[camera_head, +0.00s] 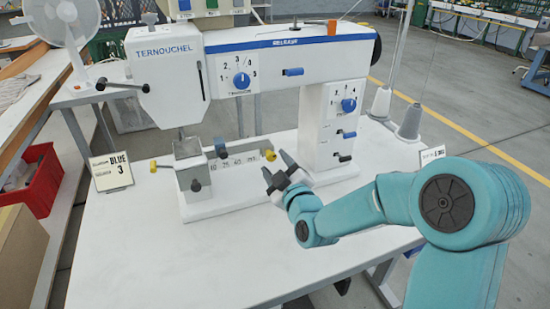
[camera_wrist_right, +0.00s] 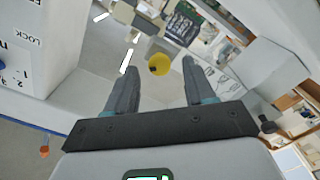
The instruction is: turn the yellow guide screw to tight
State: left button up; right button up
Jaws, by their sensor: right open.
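A small yellow knob (camera_head: 269,155), which appears to be the guide screw, sits at the right end of the numbered scale (camera_head: 238,162) on the white machine base. My right gripper (camera_head: 276,166) is open and empty, just in front of this knob. In the right wrist view a round yellow knob (camera_wrist_right: 160,64) with a dark centre shows between the tips of my open fingers (camera_wrist_right: 159,75). I cannot tell whether the fingers touch it. A second yellow knob (camera_head: 153,166) stands out left of the grey clamp block (camera_head: 190,165). My left gripper is not in view.
The white press (camera_head: 150,62) stands over the base, with a blue dial (camera_head: 242,81) on its arm and another dial (camera_head: 348,105) on its column. A BLUE 3 card (camera_head: 110,172) stands at the left. The front of the white table (camera_head: 150,250) is clear.

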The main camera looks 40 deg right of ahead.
jog(key=shift+x, duration=0.8)
